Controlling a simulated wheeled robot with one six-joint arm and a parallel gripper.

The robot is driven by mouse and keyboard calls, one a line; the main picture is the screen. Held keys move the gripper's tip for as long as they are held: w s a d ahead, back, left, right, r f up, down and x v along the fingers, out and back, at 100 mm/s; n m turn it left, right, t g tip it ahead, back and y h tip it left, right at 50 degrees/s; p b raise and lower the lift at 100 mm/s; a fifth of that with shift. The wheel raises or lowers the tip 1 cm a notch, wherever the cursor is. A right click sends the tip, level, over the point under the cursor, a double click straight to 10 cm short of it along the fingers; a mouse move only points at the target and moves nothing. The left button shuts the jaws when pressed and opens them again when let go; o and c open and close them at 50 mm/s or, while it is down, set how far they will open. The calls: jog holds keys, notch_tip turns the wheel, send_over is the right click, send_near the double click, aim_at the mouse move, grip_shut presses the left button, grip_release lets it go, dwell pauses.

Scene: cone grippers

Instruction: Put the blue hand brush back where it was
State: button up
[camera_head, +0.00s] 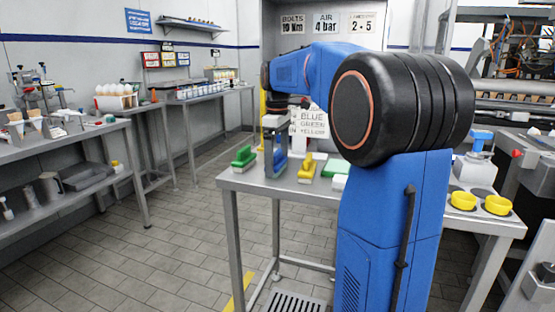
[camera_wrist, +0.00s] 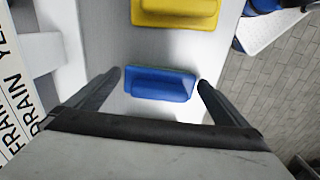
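The blue hand brush (camera_wrist: 160,84) lies on the pale table top in the wrist view. My gripper (camera_wrist: 159,79) is open, with one finger near each end of the brush and a small gap at both sides. In the head view my gripper (camera_head: 276,168) points down at the table, and the blue brush (camera_head: 280,160) shows partly between its fingers. I cannot tell its exact height above the table.
A green brush (camera_head: 243,156) stands left of my gripper and a yellow brush (camera_head: 307,166) right of it. The yellow one also shows in the wrist view (camera_wrist: 176,10). A sign (camera_head: 313,125) listing colours stands behind. Yellow round pieces (camera_head: 463,200) sit at the table's right.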

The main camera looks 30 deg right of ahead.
aim_at(277, 152)
notch_tip(277, 152, up, 12)
jog(key=shift+r, duration=0.15)
dwell(0.5)
jog(key=s+a+f+m+t, duration=0.1)
jog(key=s+a+f+m, duration=0.1)
jog(key=s+a+f, duration=0.3)
jog(key=s+a+f+m+t, duration=0.2)
jog(key=s+a+f, duration=0.3)
jog(key=s+f, duration=0.9)
jog(key=s+a+f+m+t, duration=0.1)
jog(key=s+a+f+m, duration=0.2)
jog(key=s+a+f, duration=0.3)
jog(key=s+f, duration=0.4)
jog(key=s, duration=0.1)
jog(key=shift+m+t, duration=0.3)
jog(key=shift+t, duration=0.1)
jog(key=shift+r, duration=0.1)
